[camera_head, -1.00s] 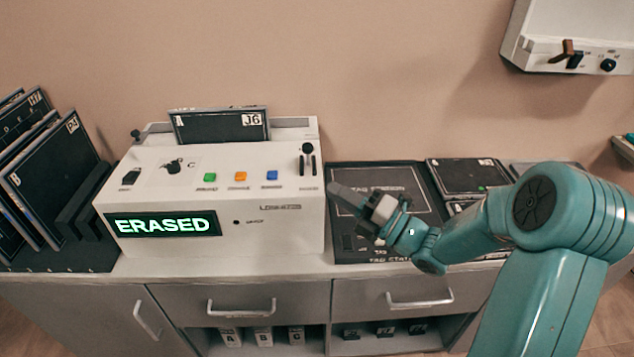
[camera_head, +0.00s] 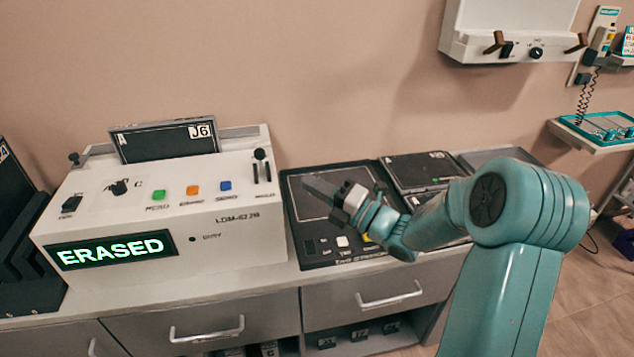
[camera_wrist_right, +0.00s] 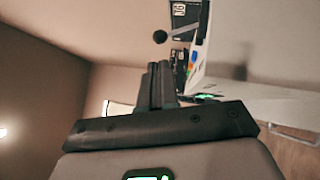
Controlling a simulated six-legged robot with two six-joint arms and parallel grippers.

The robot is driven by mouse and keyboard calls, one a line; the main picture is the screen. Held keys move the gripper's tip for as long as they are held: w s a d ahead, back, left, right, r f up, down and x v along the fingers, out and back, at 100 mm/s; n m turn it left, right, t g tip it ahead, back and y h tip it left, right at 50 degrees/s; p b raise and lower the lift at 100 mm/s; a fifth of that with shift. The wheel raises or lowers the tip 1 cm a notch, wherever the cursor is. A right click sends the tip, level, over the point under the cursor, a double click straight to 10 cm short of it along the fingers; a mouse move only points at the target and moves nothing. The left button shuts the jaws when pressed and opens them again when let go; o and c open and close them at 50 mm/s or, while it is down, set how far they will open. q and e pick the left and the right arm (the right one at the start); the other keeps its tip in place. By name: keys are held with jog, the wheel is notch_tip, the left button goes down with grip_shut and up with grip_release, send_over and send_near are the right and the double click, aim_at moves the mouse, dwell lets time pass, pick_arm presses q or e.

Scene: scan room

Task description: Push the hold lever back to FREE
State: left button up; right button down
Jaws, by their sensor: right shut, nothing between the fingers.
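The hold lever (camera_head: 259,155) is a black ball knob on a thin stem, at the right end of the white machine's sloped top. It also shows in the right wrist view (camera_wrist_right: 159,37), just beyond the fingertips, apart from them. Its FREE marking is too small to read. The white machine (camera_head: 215,242) has a green-lit display (camera_head: 112,249) reading ERASED. My right gripper (camera_head: 322,189) is shut and empty, to the right of the machine and over the black tag panel. Its two dark fingers also show side by side in the right wrist view (camera_wrist_right: 160,75). My left gripper is out of view.
A black cassette (camera_head: 165,142) stands in the machine's back slot. Green, orange and blue buttons (camera_head: 193,188) lie left of the lever. The black tag panel (camera_head: 312,258) and a stacked cassette (camera_head: 422,170) lie right. A white wall box (camera_head: 510,48) hangs above.

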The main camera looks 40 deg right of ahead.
aim_at(264, 156)
jog(key=p+x, duration=0.2)
jog(key=x, duration=0.8)
jog(key=shift+p, duration=0.3)
